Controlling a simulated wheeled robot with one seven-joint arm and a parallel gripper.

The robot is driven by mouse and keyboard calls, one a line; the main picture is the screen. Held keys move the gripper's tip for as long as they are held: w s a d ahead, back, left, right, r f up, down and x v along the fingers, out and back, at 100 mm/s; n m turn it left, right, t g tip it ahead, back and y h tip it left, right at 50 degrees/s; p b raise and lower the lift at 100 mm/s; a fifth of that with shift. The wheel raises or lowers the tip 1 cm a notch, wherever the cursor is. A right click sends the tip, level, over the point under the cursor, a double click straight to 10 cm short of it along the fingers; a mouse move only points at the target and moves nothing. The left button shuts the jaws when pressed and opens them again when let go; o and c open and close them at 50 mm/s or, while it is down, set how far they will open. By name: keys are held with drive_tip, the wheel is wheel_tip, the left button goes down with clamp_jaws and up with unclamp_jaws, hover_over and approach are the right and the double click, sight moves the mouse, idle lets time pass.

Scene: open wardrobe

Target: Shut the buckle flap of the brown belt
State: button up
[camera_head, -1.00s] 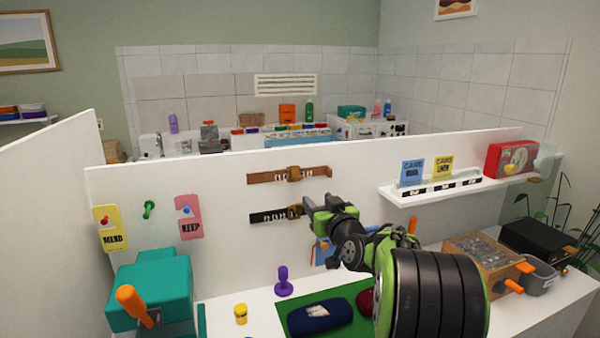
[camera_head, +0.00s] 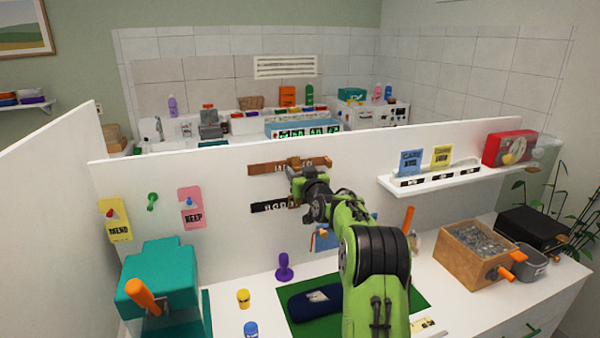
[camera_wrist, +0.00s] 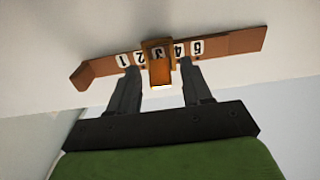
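The brown belt (camera_head: 262,168) is fixed across the white panel, above a black belt (camera_head: 266,207). In the wrist view the brown belt (camera_wrist: 235,44) shows numbered labels, upside down, on both sides of its buckle. The orange-brown buckle flap (camera_wrist: 160,74) appears to stand out from the belt towards the wrist camera. My gripper (camera_wrist: 159,67) is open, with one finger on each side of the flap and visible gaps between. In the head view my gripper (camera_head: 295,172) covers much of the buckle. Whether a finger touches the belt cannot be told.
A shelf (camera_head: 440,184) with cards and a red case (camera_head: 509,148) juts out on the right. Below are a teal box (camera_head: 160,275), a purple stamp (camera_head: 284,268), a dark blue pouch (camera_head: 315,300) and a wooden box (camera_head: 470,250).

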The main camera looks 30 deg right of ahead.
clamp_jaws()
drive_tip(key=f+t+b, duration=0.1)
drive_tip(key=b, duration=0.4)
drive_tip(key=shift+w+f+t+b, duration=0.15)
drive_tip(key=shift+t+b, duration=0.15)
drive_tip(key=shift+b, duration=0.05)
drive_tip(key=b, duration=0.2)
drive_tip(key=t+b, duration=0.1)
drive_tip(key=b, duration=0.1)
drive_tip(key=shift+w+d+f+h, duration=0.1)
drive_tip(key=shift+w+f+h, duration=0.2)
drive_tip(key=shift+f+h, duration=0.1)
drive_tip(key=t+b, duration=0.1)
drive_tip(key=b, duration=0.1)
drive_tip(key=shift+w+d+r+t+b, duration=0.1)
drive_tip(key=shift+w+t+b, duration=0.15)
drive_tip(key=shift+t+b, duration=0.15)
drive_tip(key=shift+r, duration=0.1)
drive_tip(key=shift+o, duration=0.6)
unclamp_jaws()
